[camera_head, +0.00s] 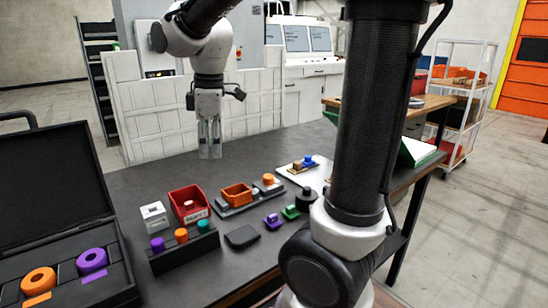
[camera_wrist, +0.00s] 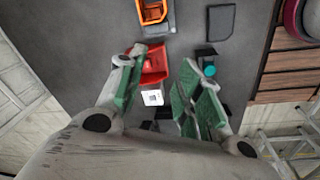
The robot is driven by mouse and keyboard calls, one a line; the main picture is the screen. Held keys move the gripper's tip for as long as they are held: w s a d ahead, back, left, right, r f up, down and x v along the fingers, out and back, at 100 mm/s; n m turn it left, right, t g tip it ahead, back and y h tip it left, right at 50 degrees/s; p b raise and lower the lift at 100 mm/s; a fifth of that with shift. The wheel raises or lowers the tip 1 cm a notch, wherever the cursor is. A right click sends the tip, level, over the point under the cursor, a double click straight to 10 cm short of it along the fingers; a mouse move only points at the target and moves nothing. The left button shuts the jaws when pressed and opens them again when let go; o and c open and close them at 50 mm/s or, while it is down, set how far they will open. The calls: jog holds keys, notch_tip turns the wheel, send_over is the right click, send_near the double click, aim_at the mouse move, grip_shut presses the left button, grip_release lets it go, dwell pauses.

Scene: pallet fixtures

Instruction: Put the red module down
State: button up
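A red open-topped box (camera_head: 188,203) with a white label on its front stands on the dark table; it is the only red module-like thing near my gripper. Something small and pale shows inside it. My gripper (camera_head: 210,156) hangs pointing down above the table, behind the red box in the head view. Its fingers are apart and nothing shows between them there. In the wrist view the fingers of my gripper (camera_wrist: 165,58) are spread, and the red box (camera_wrist: 153,64) shows below, between them. I see no red module held.
A white block (camera_head: 154,216) stands left of the red box. A dark rack (camera_head: 184,254) holds purple, orange and teal cylinders in front. An orange tray (camera_head: 237,194) sits on a fixture to the right. An open black case (camera_head: 95,286) is at left. The table behind is clear.

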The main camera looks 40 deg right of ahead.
jog(key=s+d+m+t, duration=0.1)
jog(key=s+d+m, duration=0.3)
jog(key=s+m, duration=0.2)
jog(key=s+d+m+t, duration=0.2)
jog(key=s+d+m, duration=0.3)
jog(key=s, duration=0.5)
jog(key=shift+s+m, duration=0.4)
jog(key=shift+m, duration=0.4)
